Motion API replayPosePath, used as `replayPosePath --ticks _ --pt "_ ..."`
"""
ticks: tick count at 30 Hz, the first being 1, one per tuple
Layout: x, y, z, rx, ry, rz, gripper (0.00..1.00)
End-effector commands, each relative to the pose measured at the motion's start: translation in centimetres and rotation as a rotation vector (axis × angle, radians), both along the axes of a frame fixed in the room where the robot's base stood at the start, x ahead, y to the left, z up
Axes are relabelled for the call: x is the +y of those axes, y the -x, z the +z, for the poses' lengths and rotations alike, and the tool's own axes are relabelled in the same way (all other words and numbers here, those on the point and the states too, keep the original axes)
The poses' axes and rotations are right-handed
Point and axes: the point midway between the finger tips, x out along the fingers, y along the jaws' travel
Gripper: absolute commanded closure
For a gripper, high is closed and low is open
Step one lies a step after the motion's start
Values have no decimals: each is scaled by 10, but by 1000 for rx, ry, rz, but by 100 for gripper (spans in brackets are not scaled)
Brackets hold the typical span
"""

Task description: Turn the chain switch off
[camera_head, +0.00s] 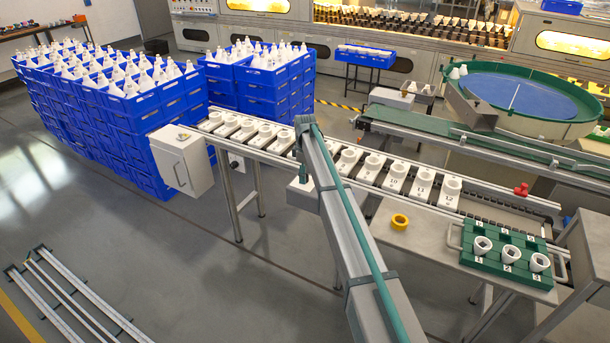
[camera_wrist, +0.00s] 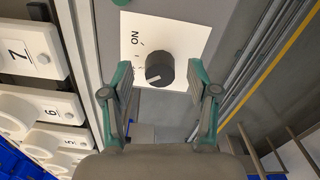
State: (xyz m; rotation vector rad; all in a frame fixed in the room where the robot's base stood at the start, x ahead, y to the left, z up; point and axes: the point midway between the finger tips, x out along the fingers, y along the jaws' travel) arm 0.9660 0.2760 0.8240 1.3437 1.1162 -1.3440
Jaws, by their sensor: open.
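The chain switch is a round black knob (camera_wrist: 160,68) on a white plate (camera_wrist: 185,32) in the wrist view. The knob's white pointer line points to the lower left, away from the word ON. My gripper (camera_wrist: 161,76) is open, its green-backed fingers on the left and right of the knob with gaps showing; whether its tips reach the knob's depth I cannot tell. In the head view my arm hides most of the switch's grey box (camera_head: 302,194), beside the conveyor's front edge.
Numbered white sockets (camera_head: 396,176) line the chain conveyor; plates 7, 6 and 5 show left in the wrist view. Blue crates (camera_head: 130,135) stand left.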

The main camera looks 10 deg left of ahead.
Motion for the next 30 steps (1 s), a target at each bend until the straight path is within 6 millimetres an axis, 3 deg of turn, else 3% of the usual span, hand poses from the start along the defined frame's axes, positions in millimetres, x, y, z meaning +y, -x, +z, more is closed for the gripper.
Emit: replayPosePath --ticks 5,18,24,30 --pt "0 -1 19 -2 -1 0 40" --pt "0 -1 98 -1 -1 0 40" --pt "0 0 116 -1 -1 0 40" --pt "0 0 118 0 0 0 40"
